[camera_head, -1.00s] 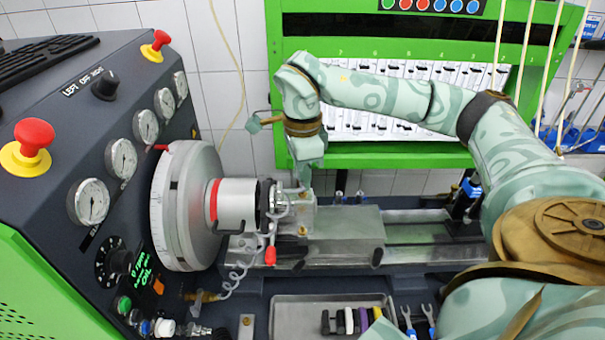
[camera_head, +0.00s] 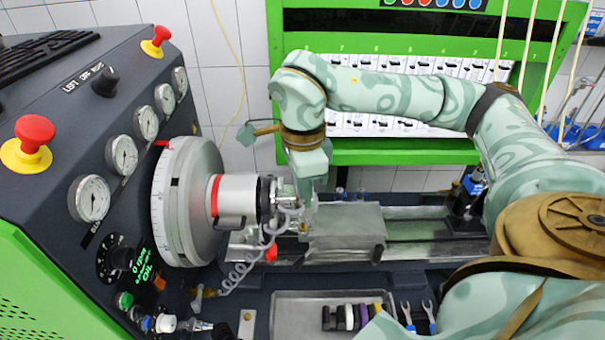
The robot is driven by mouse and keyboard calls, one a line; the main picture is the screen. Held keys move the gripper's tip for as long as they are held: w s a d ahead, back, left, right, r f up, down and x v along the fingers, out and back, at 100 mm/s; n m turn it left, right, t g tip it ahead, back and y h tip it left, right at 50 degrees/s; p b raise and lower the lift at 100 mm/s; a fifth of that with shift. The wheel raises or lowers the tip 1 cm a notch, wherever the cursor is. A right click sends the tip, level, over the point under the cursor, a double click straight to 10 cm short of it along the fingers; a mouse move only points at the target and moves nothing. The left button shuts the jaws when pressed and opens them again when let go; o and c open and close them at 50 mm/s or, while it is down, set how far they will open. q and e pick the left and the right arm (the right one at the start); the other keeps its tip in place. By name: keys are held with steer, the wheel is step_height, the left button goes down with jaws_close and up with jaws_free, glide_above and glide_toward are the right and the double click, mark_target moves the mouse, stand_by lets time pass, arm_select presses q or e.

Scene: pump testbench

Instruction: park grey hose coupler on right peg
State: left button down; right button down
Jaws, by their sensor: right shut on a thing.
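My right gripper (camera_head: 304,197) points down beside the pump end at the middle of the view. It is shut on what looks like the grey hose coupler, at the upper end of the coiled grey hose (camera_head: 233,279); the fingers and coupler are small and partly hidden. The coil hangs from there down to a brass fitting (camera_head: 198,298) on the bench. My left gripper is not in view.
A large grey disc (camera_head: 188,205) and pump body (camera_head: 238,197) stand left of the gripper. A red part (camera_head: 271,253) hangs below it. A metal block (camera_head: 346,228) sits on the rail to the right. A tray (camera_head: 290,308) with coloured parts lies in front.

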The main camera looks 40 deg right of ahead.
steer(key=w+a, duration=0.3)
steer(key=a, duration=0.4)
steer(key=w+a+p, duration=0.1)
steer(key=w+a, duration=0.3)
steer(key=a, duration=0.3)
steer(key=shift+w, duration=0.3)
